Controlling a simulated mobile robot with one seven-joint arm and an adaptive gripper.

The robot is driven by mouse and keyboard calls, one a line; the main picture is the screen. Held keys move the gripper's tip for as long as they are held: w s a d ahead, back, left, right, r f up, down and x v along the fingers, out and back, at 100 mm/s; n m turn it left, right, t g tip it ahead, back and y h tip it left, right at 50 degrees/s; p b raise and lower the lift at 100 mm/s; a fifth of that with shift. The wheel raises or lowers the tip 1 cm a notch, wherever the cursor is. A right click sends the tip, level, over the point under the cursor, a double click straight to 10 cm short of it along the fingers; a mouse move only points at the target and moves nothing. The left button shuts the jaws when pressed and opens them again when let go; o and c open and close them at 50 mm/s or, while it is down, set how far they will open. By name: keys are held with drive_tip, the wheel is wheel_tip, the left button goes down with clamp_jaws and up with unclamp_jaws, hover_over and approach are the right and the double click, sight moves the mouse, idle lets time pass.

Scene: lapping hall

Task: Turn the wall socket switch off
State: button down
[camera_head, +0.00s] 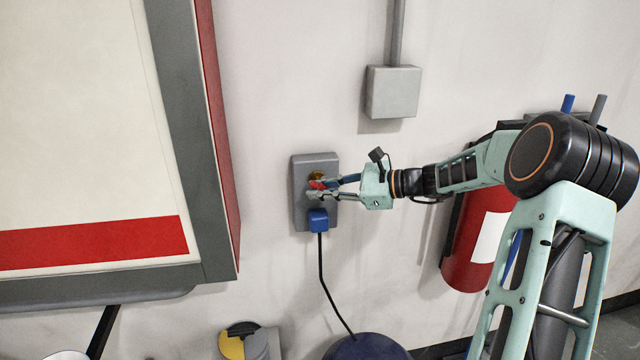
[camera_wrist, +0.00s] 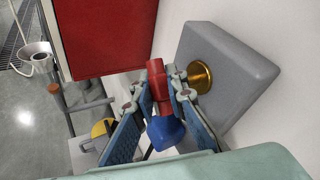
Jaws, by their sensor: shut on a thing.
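The wall socket (camera_head: 301,215) is a grey box fixed to the pale wall; its face also shows in the wrist view (camera_wrist: 240,60). It carries a gold round base (camera_wrist: 201,77) with a red switch handle (camera_wrist: 158,92). A blue plug (camera_head: 318,220) sits at the socket's lower end; it also shows in the wrist view (camera_wrist: 166,134). My gripper (camera_head: 313,189) reaches in from the right and is shut on the red handle, with a finger on either side of it. The fingers hide part of the handle, and its exact angle is hard to tell.
A black cable (camera_head: 322,275) hangs from the plug to a dark blue round thing (camera_head: 367,347) below. A grey junction box (camera_head: 393,92) is above. A red fire extinguisher (camera_head: 468,245) stands right, behind my arm. A large red-edged board (camera_head: 90,130) fills the left.

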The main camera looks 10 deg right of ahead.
drive_tip(key=n+h+p, duration=0.1)
drive_tip(key=h, duration=0.1)
drive_tip(key=n+g+h+p, duration=0.1)
drive_tip(key=h, duration=0.1)
drive_tip(key=shift+a+r+h+p, duration=0.1)
drive_tip(key=shift+r+h+p, duration=0.05)
drive_tip(key=shift+h+p, duration=0.2)
drive_tip(key=shift+n+h+p, duration=0.4)
drive_tip(key=shift+h+p, duration=0.5)
drive_tip(key=shift+h, duration=0.25)
drive_tip(key=shift+f, duration=0.2)
drive_tip(key=c, duration=1.9)
unclamp_jaws()
drive_tip(key=v, duration=1.2)
drive_tip(key=shift+r, duration=0.2)
